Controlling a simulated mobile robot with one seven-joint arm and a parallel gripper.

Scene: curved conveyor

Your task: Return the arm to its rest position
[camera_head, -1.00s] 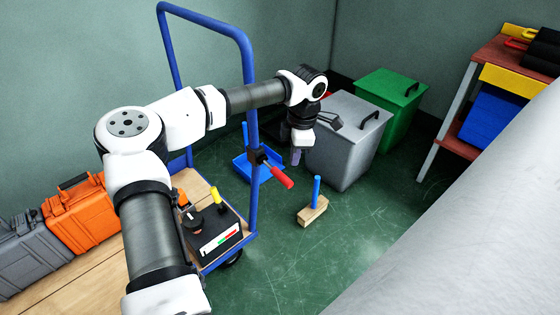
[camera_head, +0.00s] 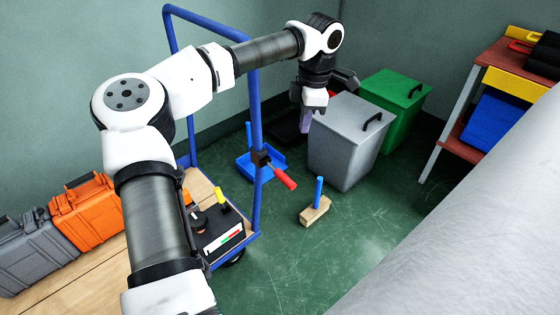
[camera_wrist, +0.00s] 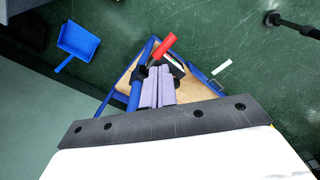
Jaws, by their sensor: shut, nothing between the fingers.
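My arm reaches from the lower left across the head view, above the trolley. My gripper (camera_head: 305,124) points down at the arm's end, in front of the back wall and left of the grey bin. In the wrist view its pale purple fingers (camera_wrist: 158,88) lie side by side, shut with nothing between them. The gripper is raised above the floor and appears apart from everything around it.
A blue-framed trolley (camera_head: 257,150) with a red-handled clamp (camera_head: 285,180) stands below the arm. A grey bin (camera_head: 343,150) and green bin (camera_head: 398,88) stand right. A blue dustpan (camera_wrist: 78,42), a brush (camera_head: 315,208) and an orange case (camera_head: 86,208) are near.

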